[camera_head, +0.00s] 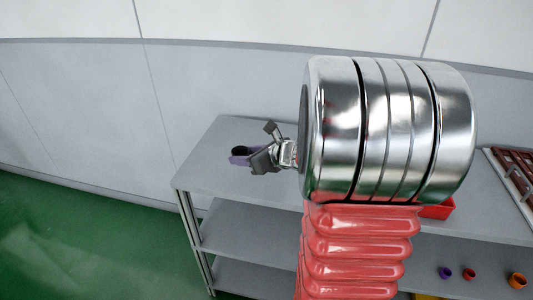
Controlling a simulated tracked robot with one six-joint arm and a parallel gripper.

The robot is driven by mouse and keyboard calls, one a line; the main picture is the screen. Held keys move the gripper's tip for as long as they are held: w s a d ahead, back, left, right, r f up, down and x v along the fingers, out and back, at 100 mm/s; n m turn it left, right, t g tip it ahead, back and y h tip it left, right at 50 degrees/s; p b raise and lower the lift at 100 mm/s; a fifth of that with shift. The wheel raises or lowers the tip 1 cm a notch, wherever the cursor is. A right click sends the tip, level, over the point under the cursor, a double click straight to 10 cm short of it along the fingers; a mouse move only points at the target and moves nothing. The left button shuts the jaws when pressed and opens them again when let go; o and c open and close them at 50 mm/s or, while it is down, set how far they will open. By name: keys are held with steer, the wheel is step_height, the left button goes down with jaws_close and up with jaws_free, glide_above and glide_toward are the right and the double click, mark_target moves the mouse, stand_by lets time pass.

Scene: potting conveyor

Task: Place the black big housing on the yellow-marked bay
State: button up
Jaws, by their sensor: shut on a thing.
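My gripper (265,150) reaches out to the left of my large silver arm joint, above the grey table top. No yellow-marked bay shows in this view. My arm hides the middle of the table.
The grey table (215,145) has shelves below. A red bin (437,211) shows partly behind my arm. A rack with dark red parts (513,177) stands at the right. Small purple (445,272), red (470,275) and orange (517,280) housings sit on a lower shelf.

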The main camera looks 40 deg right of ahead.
steer(key=w+a+f+n+y, duration=0.1)
steer(key=w+a+f, duration=0.1)
steer(key=a, duration=0.9)
steer(key=w+a+f+y, duration=0.1)
steer(key=w+a+f, duration=0.2)
steer(key=a, duration=0.9)
steer(key=shift+a+f+n, duration=0.15)
steer(key=shift+a+n, duration=0.05)
steer(key=shift+n, duration=0.2)
steer(key=shift+s, duration=0.1)
